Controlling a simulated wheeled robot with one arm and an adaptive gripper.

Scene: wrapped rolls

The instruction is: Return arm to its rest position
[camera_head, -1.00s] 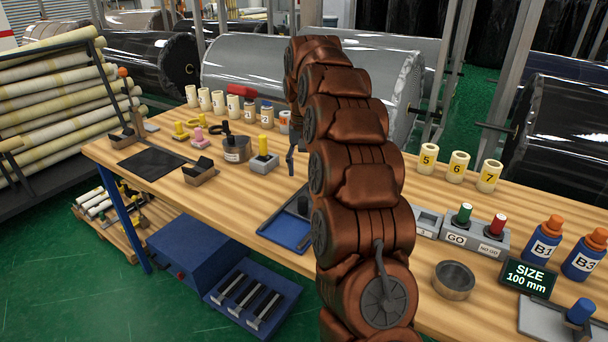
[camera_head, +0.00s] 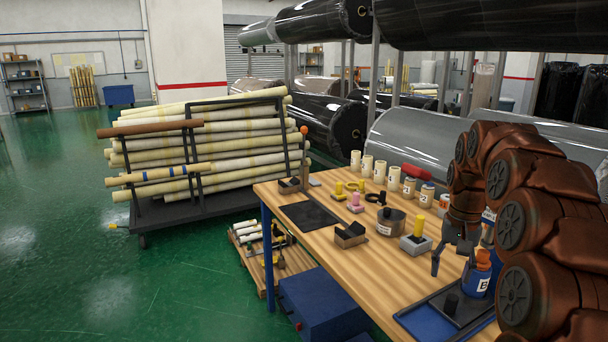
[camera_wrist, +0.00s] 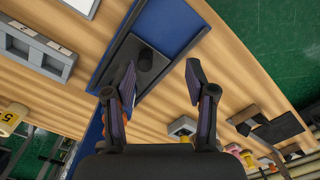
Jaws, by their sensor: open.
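My gripper (camera_head: 452,262) hangs over the right part of the wooden workbench (camera_head: 350,268), its fingers pointing down. Its two dark fingers stand apart with nothing between them, and the wrist view also shows the open gripper (camera_wrist: 161,72). My brown arm arches in from the right edge and hides part of the bench.
A blue bottle with an orange cap (camera_head: 478,282) stands close beside the gripper. A grey block with a yellow peg (camera_head: 416,243), an open-topped holder (camera_head: 350,236) and several cream cups (camera_head: 367,166) stand on the bench. A rack of wrapped rolls (camera_head: 205,150) stands beyond green floor at left.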

